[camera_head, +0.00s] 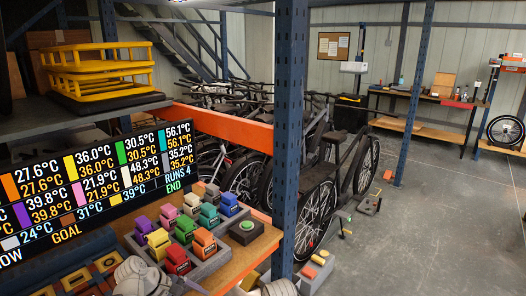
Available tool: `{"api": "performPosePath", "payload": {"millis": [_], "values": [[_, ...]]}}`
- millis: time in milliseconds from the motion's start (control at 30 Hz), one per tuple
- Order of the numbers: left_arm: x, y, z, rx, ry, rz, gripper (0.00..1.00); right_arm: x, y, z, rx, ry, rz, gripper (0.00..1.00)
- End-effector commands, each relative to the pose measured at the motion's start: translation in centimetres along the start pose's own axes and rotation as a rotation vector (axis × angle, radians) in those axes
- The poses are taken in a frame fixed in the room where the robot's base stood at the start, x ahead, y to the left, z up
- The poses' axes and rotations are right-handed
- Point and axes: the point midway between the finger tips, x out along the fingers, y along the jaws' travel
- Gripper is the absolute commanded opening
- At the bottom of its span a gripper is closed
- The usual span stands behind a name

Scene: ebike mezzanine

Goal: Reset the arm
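Pale grey rounded arm parts, apparently mine, show at the bottom edge left of centre and near the blue post. No gripper fingertips show, so neither gripper's opening can be seen. A tray (208,266) of several coloured blocks stands on the wooden bench top (262,243). They include a red block (177,261), an orange block (204,243), a green block (186,230) and a purple block (143,227). A dark box with a green button (247,226) stands right of the tray. A black display (92,188) behind shows coloured swatches with temperatures and the words GOAL and END.
A blue upright post (289,130) stands right of the bench. Yellow racks (98,70) lie on a shelf at upper left, with an orange beam (222,127) beside it. Bicycles (318,205) stand behind. Open grey floor (440,225) lies to the right, before a workbench (425,97).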

Motion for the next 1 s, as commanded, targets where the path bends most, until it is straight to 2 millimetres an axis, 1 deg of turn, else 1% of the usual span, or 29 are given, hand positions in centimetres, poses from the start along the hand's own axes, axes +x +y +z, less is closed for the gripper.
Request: {"api": "performPosePath", "payload": {"millis": [33,100,200,333,400,500,600,700,833,1000], "values": [[1.6,-0.8,2.0,0.127,0.020,-0.076,0.87,-0.3,0.0,0.0,0.000,0.000,0.000,0.00],[3.4,-1.8,3.8,0.303,0.051,-0.175,0.87,-0.5,0.0,0.0,0.000,0.000,0.000,0.00],[5.3,-3.4,6.1,0.557,0.083,-0.317,0.87,-0.7,0.1,0.0,0.000,0.000,0.000,0.00],[7.0,-5.3,8.7,0.884,0.108,-0.499,0.87,-1.0,0.1,0.1,0.000,0.000,0.000,0.00],[7.4,-6.2,9.8,1.042,0.116,-0.589,0.87,-1.1,0.1,0.1,0.000,0.000,0.000,0.00],[7.8,-7.0,11.1,1.232,0.121,-0.697,0.87,-1.3,0.1,0.1,0.000,0.000,0.000,0.00],[8.0,-7.5,11.9,1.367,0.123,-0.778,0.87,-1.4,0.1,0.1,0.000,0.000,0.000,0.00],[8.0,-7.7,12.3,1.449,0.123,-0.828,0.87,-1.4,0.1,0.1,0.000,0.000,0.000,0.00],[8.0,-7.8,12.5,1.490,0.123,-0.855,0.87,-1.4,0.1,0.1,0.000,0.000,0.000,0.00],[8.0,-7.8,12.5,1.491,0.123,-0.855,0.87,-1.4,0.1,0.1,0.000,0.000,0.000,0.00]]}}
